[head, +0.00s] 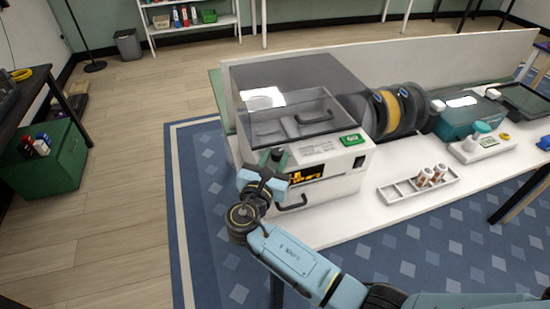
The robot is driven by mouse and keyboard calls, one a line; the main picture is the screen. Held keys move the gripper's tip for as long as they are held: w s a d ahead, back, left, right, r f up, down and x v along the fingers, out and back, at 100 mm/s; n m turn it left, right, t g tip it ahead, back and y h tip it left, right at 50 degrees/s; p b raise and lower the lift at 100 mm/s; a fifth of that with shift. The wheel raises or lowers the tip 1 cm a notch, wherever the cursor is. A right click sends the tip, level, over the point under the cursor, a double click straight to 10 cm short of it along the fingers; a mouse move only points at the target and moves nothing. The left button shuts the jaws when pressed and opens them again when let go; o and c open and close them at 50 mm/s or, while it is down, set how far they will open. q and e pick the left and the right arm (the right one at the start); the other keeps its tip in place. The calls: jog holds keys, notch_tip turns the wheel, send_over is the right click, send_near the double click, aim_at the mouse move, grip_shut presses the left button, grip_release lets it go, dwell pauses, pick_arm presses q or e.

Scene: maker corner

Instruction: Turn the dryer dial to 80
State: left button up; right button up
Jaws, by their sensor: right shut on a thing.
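The dryer (345,178) is a white box with a smoky see-through lid (295,80) on the white bench. Its front shows a dark display with orange characters (306,174), a green-edged label (352,139) and a dark handle below. My right gripper (274,158) is at the left end of the dryer's front, beside the display. It is shut on the dryer dial, which the gripper hides, so I cannot read its setting. My left gripper is not in view.
Dark and yellow spools (385,110) stand right of the dryer. A white tray with small bottles (418,187), a small white device (482,146) and a teal bin (468,117) are further right. A green crate (48,170) sits at left. The wooden floor between is clear.

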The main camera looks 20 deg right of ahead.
jog(key=o, duration=1)
jog(key=shift+c, duration=0.2)
jog(key=v, duration=1.3)
jog(key=shift+s+a, duration=0.15)
jog(key=shift+s, duration=0.05)
